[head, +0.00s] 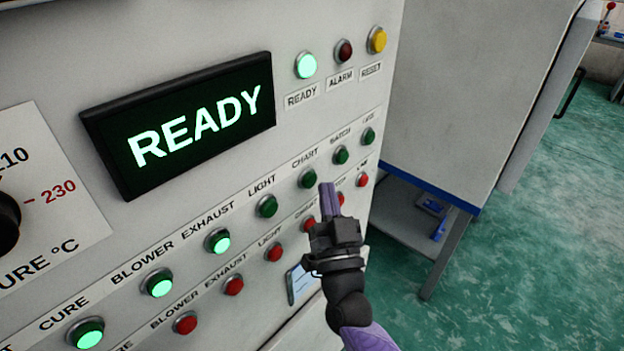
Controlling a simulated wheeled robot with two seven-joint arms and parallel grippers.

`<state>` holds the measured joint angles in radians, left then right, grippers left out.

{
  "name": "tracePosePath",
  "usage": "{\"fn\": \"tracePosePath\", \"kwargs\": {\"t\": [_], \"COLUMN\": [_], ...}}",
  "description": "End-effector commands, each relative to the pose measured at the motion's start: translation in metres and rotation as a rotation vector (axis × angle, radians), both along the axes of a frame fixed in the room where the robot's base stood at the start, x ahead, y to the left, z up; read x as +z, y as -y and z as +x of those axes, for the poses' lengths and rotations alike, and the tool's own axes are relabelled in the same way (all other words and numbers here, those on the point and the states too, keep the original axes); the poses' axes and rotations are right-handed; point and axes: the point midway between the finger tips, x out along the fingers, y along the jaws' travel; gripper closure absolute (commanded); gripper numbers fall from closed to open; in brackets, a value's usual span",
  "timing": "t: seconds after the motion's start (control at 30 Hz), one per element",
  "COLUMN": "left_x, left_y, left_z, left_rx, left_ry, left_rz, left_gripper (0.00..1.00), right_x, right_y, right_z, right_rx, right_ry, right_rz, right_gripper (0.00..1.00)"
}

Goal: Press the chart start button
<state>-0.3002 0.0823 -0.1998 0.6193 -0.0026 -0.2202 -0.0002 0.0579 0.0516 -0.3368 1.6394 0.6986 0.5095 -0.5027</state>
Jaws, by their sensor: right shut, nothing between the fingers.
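The chart start button (308,178) is a green button under the label CHART, in the upper row on the white panel; it looks unlit. My right gripper (328,188) is shut and empty, its purple fingertips pointing up at the panel just right of and slightly below this button. Whether the tips touch the panel I cannot tell. The gripper hides part of the lower row of red buttons. My left gripper is not in view.
Green buttons for batch (341,155) and light (267,206) flank the chart button. Cure, blower and exhaust buttons glow. A display (190,125) reads READY, and the ready lamp (306,65) is lit. A grey cabinet (455,90) stands right, beside open green floor.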

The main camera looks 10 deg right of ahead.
Motion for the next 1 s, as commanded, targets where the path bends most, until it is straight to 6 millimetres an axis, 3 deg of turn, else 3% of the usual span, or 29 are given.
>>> {"fn": "tracePosePath", "kwargs": {"t": [1.0], "left_x": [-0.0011], "left_y": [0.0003], "left_z": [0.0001], "left_rx": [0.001], "left_ry": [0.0], "left_rz": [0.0], "left_gripper": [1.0], "right_x": [0.0], "right_y": [-0.0052], "right_z": [0.0067], "right_rx": [0.0], "right_ry": [-0.001], "right_rz": [0.0], "right_gripper": [1.0]}}
